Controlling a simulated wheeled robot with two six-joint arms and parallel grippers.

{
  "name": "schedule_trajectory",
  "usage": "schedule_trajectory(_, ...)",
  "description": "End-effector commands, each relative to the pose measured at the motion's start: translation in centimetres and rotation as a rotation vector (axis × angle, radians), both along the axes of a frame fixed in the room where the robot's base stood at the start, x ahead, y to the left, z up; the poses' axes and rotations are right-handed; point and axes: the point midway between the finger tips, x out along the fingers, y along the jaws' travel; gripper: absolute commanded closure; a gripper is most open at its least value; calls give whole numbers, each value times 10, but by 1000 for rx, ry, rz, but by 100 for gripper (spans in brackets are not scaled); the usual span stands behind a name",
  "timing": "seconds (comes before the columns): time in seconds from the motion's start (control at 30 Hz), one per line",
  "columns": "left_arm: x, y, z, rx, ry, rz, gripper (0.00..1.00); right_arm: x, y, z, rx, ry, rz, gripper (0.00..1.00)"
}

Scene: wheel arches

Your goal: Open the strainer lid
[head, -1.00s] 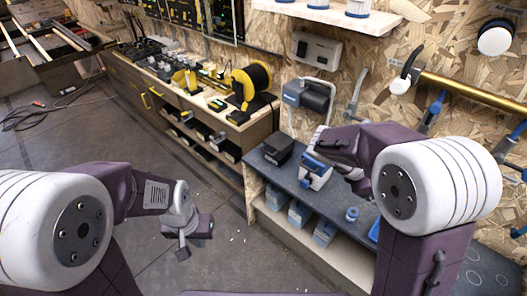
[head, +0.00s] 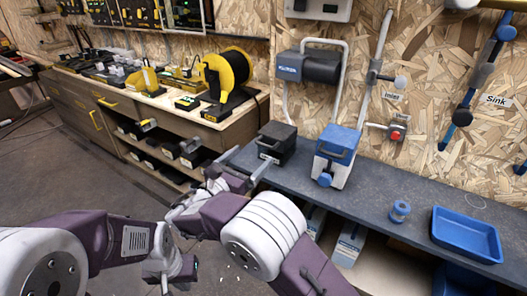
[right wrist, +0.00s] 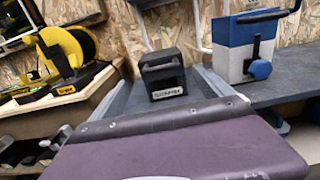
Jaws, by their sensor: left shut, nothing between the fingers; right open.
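A white box with a blue lid, a handle on top and a blue knob on its front (head: 335,155) stands on the dark counter; its lid looks shut. It also shows in the right wrist view (right wrist: 245,50). A black box with a handle and a white label (head: 275,143) stands to its left, and also shows in the right wrist view (right wrist: 162,74). I cannot read which is the strainer. My right gripper (head: 246,163) is open and empty, its fingers pointing toward the black box, at the counter's left end. My left gripper (head: 164,283) is shut and empty, low over the floor.
A blue tray (head: 467,236) and a small blue-and-clear jar (head: 400,211) stand on the counter (head: 370,190) to the right. A pump (head: 308,66) and pipes are on the wall behind. A wooden bench (head: 160,120) with tools stands at the left.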

Motion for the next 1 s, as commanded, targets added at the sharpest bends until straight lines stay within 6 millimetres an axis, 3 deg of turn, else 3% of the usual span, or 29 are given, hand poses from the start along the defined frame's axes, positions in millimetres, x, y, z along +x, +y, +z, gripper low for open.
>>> schedule_trajectory(0.1,0,0,-17,0,1,0,100,21,-17,-6,2,-2,-5,10)
schedule_trajectory(0.33,0,0,-33,0,1,0,100,54,-41,-4,2,-2,-3,10)
schedule_trajectory(0.7,0,0,-34,0,1,0,100,62,-46,0,0,0,0,10)
schedule_trajectory(1.0,0,0,-34,0,1,0,100,62,-46,-1,1,1,-1,93)
